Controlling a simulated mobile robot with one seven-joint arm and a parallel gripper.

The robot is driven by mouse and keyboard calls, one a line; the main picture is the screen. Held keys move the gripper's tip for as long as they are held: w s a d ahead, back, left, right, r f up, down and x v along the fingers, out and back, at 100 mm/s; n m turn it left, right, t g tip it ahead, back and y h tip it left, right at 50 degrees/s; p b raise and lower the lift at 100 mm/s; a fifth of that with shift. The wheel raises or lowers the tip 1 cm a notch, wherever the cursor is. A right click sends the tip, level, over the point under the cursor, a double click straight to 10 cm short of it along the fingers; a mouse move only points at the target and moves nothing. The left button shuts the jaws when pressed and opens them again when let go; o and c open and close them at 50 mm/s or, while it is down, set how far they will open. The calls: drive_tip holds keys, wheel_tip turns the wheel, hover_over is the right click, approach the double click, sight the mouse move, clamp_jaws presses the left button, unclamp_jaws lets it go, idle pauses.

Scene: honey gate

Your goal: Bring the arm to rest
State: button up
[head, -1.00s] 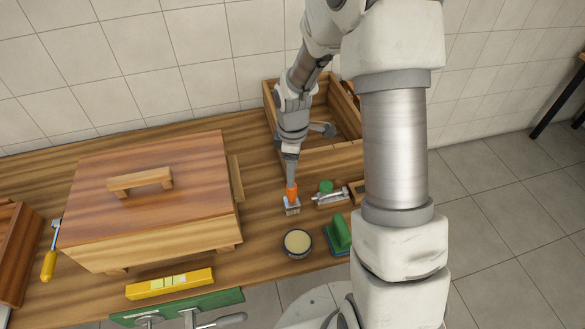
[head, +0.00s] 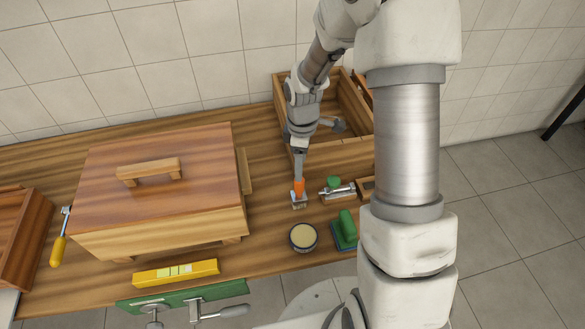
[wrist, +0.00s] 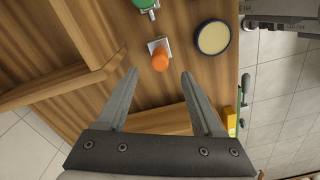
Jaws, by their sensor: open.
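My gripper (head: 299,170) hangs low over the bench, fingers pointing down. In the wrist view my gripper (wrist: 160,74) has its two fingers wide apart with nothing between them. A tool with an orange handle and a flat metal foot (head: 298,188) stands on the bench just beyond the fingertips. It also shows in the wrist view (wrist: 160,58), past the tips. In the head view the fingertips overlap the handle's top, so the exact gap cannot be told.
A lidded wooden box (head: 155,195) stands left, an open wooden crate (head: 345,148) behind the gripper. Nearby are a round tin (head: 303,237), a green-handled block (head: 345,230) and a metal tool (head: 338,191). A yellow level (head: 176,272) and green vise (head: 183,297) are in front.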

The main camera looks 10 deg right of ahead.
drive_tip(key=s+r+m+t, duration=0.1)
drive_tip(key=s+r+m, duration=0.25)
drive_tip(key=r, duration=0.55)
drive_tip(key=s+r+m+t, duration=0.2)
drive_tip(key=s+r+m, duration=0.15)
drive_tip(key=r, duration=0.55)
drive_tip(key=s+r+m+t, duration=0.3)
drive_tip(key=s+r+m, duration=0.3)
drive_tip(key=s+r, duration=0.5)
wheel_tip(320, 180, up, 10)
drive_tip(key=s+p, duration=0.2)
drive_tip(key=p, duration=1)
drive_tip(key=shift+s+r+p, duration=0.2)
drive_tip(key=shift+p, duration=0.15)
drive_tip(key=shift+c, duration=1.4)
drive_tip(key=shift+a, duration=0.15)
